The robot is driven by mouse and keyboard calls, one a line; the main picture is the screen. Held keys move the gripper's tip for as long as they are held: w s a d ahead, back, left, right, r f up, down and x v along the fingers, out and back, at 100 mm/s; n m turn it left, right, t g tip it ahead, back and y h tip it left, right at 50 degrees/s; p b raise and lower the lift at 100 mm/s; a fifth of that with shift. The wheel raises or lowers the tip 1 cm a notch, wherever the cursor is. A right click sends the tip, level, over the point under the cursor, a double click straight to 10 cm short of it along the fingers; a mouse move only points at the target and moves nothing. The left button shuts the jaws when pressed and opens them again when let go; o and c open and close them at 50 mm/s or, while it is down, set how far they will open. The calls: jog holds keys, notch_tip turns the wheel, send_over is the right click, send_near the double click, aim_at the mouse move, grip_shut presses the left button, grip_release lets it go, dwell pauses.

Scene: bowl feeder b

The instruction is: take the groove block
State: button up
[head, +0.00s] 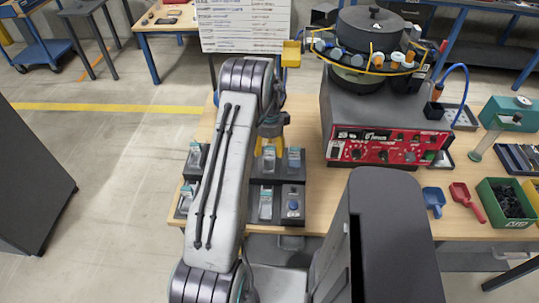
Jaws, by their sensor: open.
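I cannot tell for sure which thing is the groove block. A small yellow block-like piece (291,53) shows at the left side of the bowl feeder (372,37); whether it is the groove block is unclear. My arm reaches out over the table and bends down at its far end. My gripper (268,148) is partly hidden behind the arm, above the dark compartment trays. It is open, and I see nothing held in it. Its fingertips are too small and covered to make out well.
The dark trays (267,211) hold several small packets. The red control panel (388,146) of the feeder stands to the right. A blue scoop (433,200), a red scoop (465,201) and a green bin (507,203) lie farther right. A white sign (244,27) stands behind.

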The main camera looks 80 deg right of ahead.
aim_at(269, 154)
jog(key=shift+f, duration=1.1)
jog(key=shift+c, duration=0.2)
grip_shut()
